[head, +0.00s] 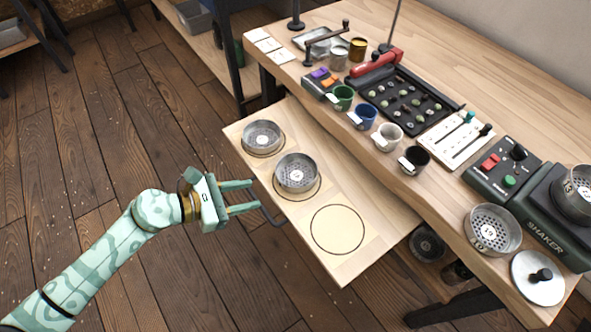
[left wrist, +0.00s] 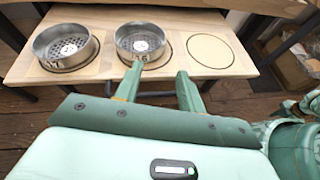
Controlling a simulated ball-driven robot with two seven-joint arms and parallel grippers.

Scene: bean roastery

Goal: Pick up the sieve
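Two round metal sieves sit in ringed places on the pull-out board (head: 362,262). The far sieve (head: 262,137) is at the board's upper left and the middle sieve (head: 297,174) beside it. The third ring (head: 338,229) is empty. My left gripper (head: 256,195) is open and empty, just left of the board, its fingers pointing toward the middle sieve and apart from it. In the left wrist view the middle sieve (left wrist: 142,44) lies ahead of the fingertips (left wrist: 160,70), with the far sieve (left wrist: 64,50) to the left. My right gripper is not in view.
Another sieve (head: 492,230) stands on the bench by the green shaker (head: 540,222), which bears one more. A lid with a black knob (head: 538,278) lies at the front. Several cups, including a blue one (head: 364,116), line the bench edge. Open floor lies left.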

